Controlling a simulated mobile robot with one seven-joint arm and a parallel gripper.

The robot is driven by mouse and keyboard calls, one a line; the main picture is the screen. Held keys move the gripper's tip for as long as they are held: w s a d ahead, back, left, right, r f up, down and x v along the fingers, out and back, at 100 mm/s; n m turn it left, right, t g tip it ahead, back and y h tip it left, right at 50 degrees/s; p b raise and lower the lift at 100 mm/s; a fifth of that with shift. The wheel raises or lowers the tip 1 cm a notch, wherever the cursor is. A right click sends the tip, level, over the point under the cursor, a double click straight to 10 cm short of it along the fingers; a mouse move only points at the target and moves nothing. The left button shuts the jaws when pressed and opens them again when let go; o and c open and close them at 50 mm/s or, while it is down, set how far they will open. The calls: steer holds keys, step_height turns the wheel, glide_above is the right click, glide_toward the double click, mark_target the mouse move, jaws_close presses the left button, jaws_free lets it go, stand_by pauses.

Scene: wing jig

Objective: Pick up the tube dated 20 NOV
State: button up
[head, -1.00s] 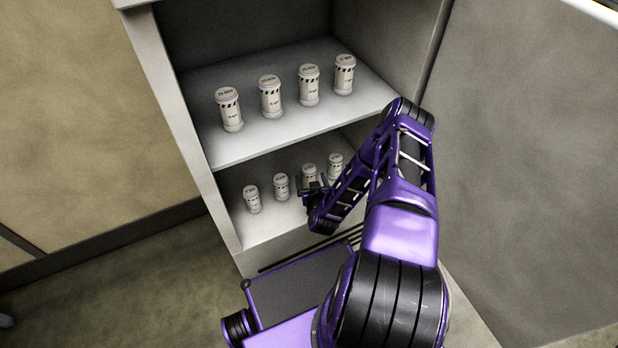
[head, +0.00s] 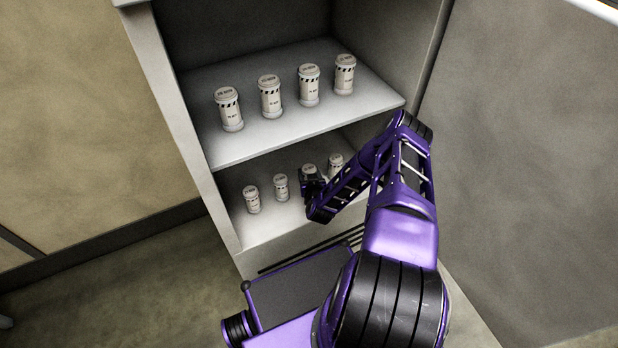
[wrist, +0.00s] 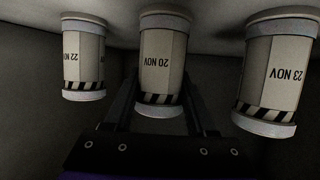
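The tube dated 20 NOV (wrist: 162,55) is in the middle of the wrist view, which shows the scene upside down. It is a pale cylinder with a striped band near its lid, upright on the shelf. My gripper (wrist: 161,85) has one finger on each side of it, with the fingertips close against its sides. I cannot tell whether they press on it. In the head view my gripper (head: 312,187) is at the third tube from the left on the lower shelf (head: 262,226), partly covering that tube (head: 309,169).
The tube dated 22 NOV (wrist: 83,57) and the tube dated 23 NOV (wrist: 273,72) stand on either side. Several tubes stand in a row on the upper shelf (head: 265,137), above my forearm. The cabinet's side wall (head: 180,110) bounds the left.

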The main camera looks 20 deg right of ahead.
jaws_close()
